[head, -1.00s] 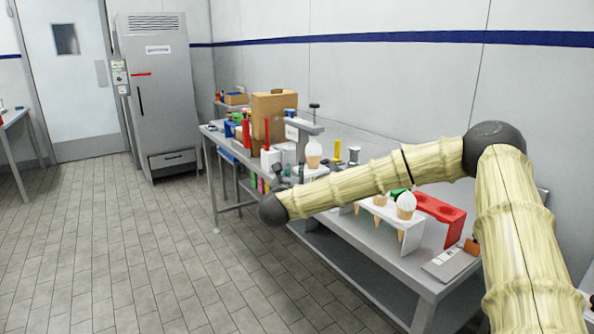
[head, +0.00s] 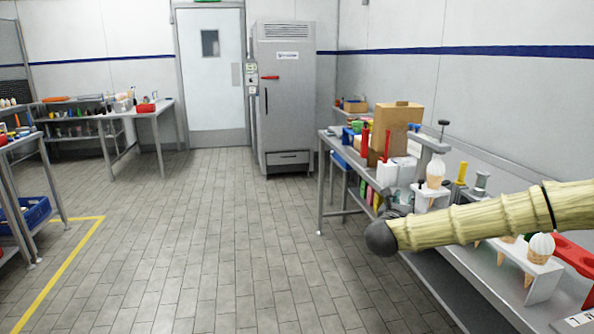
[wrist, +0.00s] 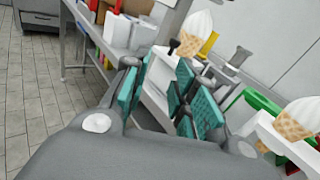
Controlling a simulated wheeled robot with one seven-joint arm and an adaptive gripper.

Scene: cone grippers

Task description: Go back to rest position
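My gripper (wrist: 165,98) shows in the wrist view with its teal-padded fingers apart. I see nothing held between them; a white stand shows in the gap behind. In the head view my pale, ribbed arm reaches in from the right over the near edge of the metal table (head: 455,293). The gripper is mostly hidden there behind the arm's dark end joint. An ice-cream cone (head: 436,176) stands in a white holder beyond the arm; a cone also shows in the wrist view (wrist: 193,32). Another cone (head: 541,247) stands in a white rack nearer to me.
A cardboard box (head: 397,128), bottles and a dispenser stand on the table. A red rack (head: 571,254) is at right. A grey cabinet (head: 285,95) and a door are at the back. Tables and a blue crate (head: 30,213) are at left. The tiled floor between is clear.

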